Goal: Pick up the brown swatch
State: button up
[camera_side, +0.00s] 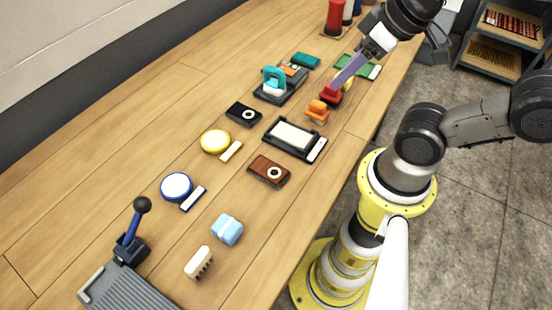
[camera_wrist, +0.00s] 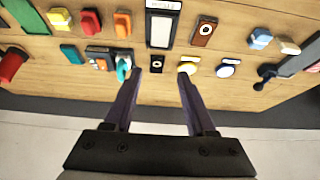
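The brown swatch (camera_side: 269,171) is a flat brown block with a pale ring on top. It lies on the wooden table, nearer the camera than the black frame with the white pad, in the side view. In the wrist view it (camera_wrist: 204,31) is right of centre near the top. My gripper (camera_side: 336,85) is above the table toward its far end, near the red block, well away from the swatch. In the wrist view its two purple fingers (camera_wrist: 156,78) are spread apart with nothing between them.
A black frame with a white pad (camera_side: 293,138) lies beside the swatch. A black block (camera_side: 243,113), a yellow disc (camera_side: 215,141), an orange block (camera_side: 317,110) and a red block (camera_side: 330,95) are around. A lever (camera_side: 133,230) stands at the near end. Bare wood surrounds the swatch.

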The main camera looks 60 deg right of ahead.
jog(key=o, duration=0.6)
jog(key=g, duration=0.6)
send_over(268, 169)
notch_tip(268, 169, down, 8)
jog(key=f, duration=0.1)
jog(key=shift+m, duration=0.4)
notch_tip(268, 169, down, 13)
jog(key=shift+r, duration=0.1)
